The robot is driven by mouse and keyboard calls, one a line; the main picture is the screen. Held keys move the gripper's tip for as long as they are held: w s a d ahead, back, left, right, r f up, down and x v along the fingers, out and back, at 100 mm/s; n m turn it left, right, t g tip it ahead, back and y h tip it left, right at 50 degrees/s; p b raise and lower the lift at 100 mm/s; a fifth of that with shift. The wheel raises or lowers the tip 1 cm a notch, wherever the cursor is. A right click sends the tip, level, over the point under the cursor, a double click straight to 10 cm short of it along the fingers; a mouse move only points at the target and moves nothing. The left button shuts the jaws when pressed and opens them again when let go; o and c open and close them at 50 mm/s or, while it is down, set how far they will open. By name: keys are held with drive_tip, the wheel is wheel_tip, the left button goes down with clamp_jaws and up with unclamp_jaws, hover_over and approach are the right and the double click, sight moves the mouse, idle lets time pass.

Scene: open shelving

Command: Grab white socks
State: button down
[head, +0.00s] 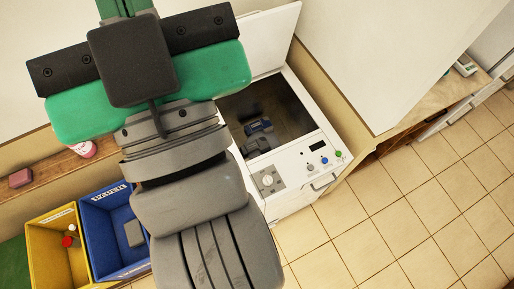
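I see no white socks in the head view. My arm covers the left and middle of the picture and hides part of what lies below it. A white top-opening machine (293,178) stands right of my arm with its lid (270,37) raised. In its dark opening are two small dark grey-blue parts (258,127), set a little apart beside my arm. They may be the fingers of my gripper or loose things; I cannot tell which. No white cloth shows in the visible part of the opening.
A yellow bin (40,232) and a blue bin (97,203) stand at the lower left, with small items inside. A wooden shelf (45,172) above them holds a reddish block (20,178) and a pink-and-white item (83,149). Tiled floor (400,220) is clear at the right.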

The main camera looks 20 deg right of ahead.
idle(0.3)
drive_tip(key=c, duration=0.6)
unclamp_jaws()
